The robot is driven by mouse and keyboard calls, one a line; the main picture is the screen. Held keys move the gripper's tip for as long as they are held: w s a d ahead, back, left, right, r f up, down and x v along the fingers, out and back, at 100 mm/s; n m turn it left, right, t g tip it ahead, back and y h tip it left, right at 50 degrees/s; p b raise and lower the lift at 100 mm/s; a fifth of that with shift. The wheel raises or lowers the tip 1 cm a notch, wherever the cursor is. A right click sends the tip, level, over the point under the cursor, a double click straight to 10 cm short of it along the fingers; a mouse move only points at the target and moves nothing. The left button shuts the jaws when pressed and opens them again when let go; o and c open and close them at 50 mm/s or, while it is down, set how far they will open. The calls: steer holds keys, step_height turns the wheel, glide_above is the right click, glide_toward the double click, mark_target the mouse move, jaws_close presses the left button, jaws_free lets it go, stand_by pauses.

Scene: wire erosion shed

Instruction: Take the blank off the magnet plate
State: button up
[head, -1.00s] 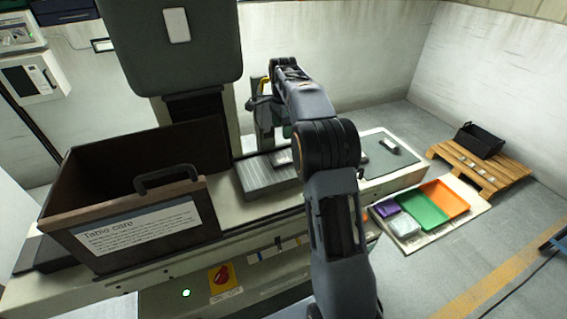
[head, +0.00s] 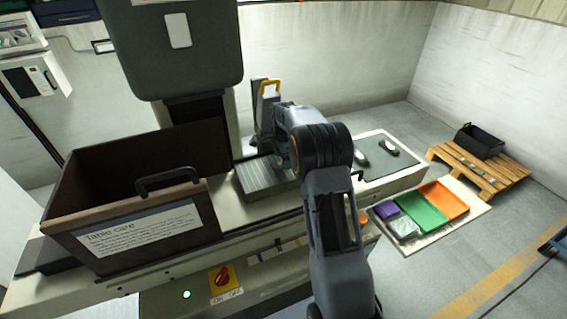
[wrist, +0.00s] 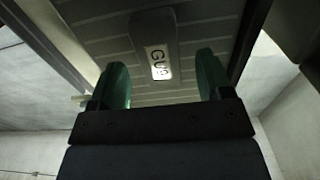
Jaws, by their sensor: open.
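The magnet plate (head: 256,178) is a grey ribbed slab on the machine table in the head view. Its ribbed face (wrist: 205,32) fills the upper part of the wrist view. The blank (wrist: 152,32) is a grey bar on that face with a white label reading "GU" and an unclear last character. My gripper (wrist: 162,62) is open, with one green finger on each side of the blank's labelled end and a gap on both sides. In the head view my arm hides the blank and most of the gripper.
A brown open box (head: 128,190) marked "Table care" stands left of the plate. Two small pieces lie on a dark mat (head: 385,165) at the right. Coloured trays (head: 424,207) and a pallet (head: 478,172) are on the floor.

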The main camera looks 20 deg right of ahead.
steer(key=shift+f, duration=0.7)
steer(key=shift+r, duration=0.1)
steer(key=c, duration=1.3)
